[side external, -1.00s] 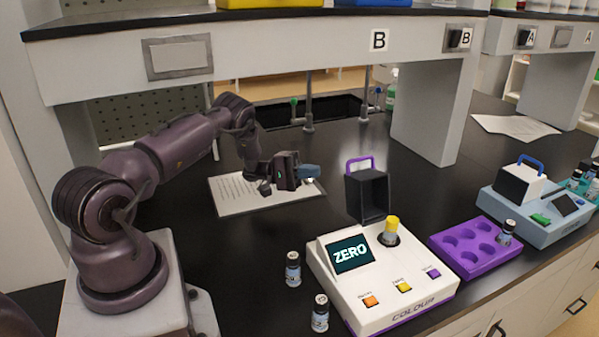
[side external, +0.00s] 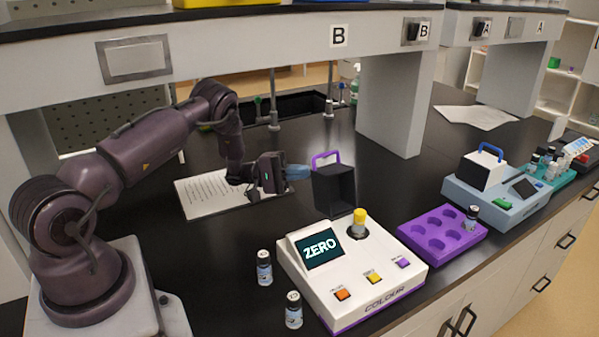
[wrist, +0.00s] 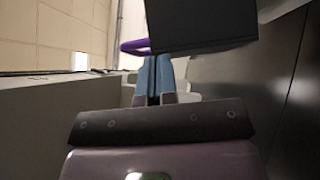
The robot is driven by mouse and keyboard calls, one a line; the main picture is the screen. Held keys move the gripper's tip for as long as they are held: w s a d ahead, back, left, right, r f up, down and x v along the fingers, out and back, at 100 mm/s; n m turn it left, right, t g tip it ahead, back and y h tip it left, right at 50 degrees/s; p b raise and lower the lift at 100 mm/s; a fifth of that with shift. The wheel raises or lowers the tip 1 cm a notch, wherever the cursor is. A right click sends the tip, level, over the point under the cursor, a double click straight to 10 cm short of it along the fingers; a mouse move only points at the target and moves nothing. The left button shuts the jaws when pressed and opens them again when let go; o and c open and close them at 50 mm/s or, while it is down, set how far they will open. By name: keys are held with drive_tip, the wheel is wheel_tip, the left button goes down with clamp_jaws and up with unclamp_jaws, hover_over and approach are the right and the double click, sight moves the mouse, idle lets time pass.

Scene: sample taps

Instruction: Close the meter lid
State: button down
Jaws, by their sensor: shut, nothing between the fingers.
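The white colour meter (side external: 350,270) stands on the black bench with its screen reading ZERO. Its black lid (side external: 335,190) with a purple handle (side external: 326,157) stands up open at the meter's back edge. A vial with a yellow cap (side external: 359,217) sits in the meter's well. My gripper (side external: 308,172) is shut and empty, with its blue fingertips beside the lid's upper left, near the handle. In the wrist view the dark lid (wrist: 200,25) and purple handle (wrist: 133,46) lie just beyond the blue fingers (wrist: 154,75). I cannot tell whether they touch.
Two loose vials (side external: 264,268) stand left of the meter. A purple rack (side external: 418,239) holding one vial is to its right, and a blue meter (side external: 512,196) stands beyond. A paper sheet (side external: 195,197) lies under my arm. A shelf overhangs the bench behind.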

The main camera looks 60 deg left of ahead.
sight(325, 170)
drive_tip(key=shift+d+r+m+g, duration=0.25)
drive_tip(key=shift+r+m+g, duration=0.1)
drive_tip(key=shift+m+g, duration=0.2)
drive_tip(key=shift+y, duration=0.3)
drive_tip(key=shift+d+r+m+g+y, duration=0.35)
drive_tip(key=shift+r+m, duration=0.1)
drive_tip(key=shift+m, duration=0.2)
drive_tip(key=d+r+m+g+y, duration=0.3)
drive_tip(key=d+r+m+y, duration=0.15)
drive_tip(key=d, duration=0.45)
drive_tip(key=shift+d+f+m+g+y, duration=0.1)
drive_tip(key=shift+d+f+m+y, duration=0.7)
drive_tip(key=shift+d, duration=0.95)
drive_tip(key=shift+d+f+m+g+y, duration=0.1)
drive_tip(key=shift+d+f+m+y, duration=0.35)
drive_tip(key=shift+d+f+y, duration=0.85)
drive_tip(key=shift+d+f+m+g+y, duration=0.1)
drive_tip(key=shift+d+f+m+y, duration=0.45)
drive_tip(key=shift+d+y, duration=1.25)
drive_tip(key=shift+d+h, duration=0.4)
drive_tip(key=shift+d, duration=0.05)
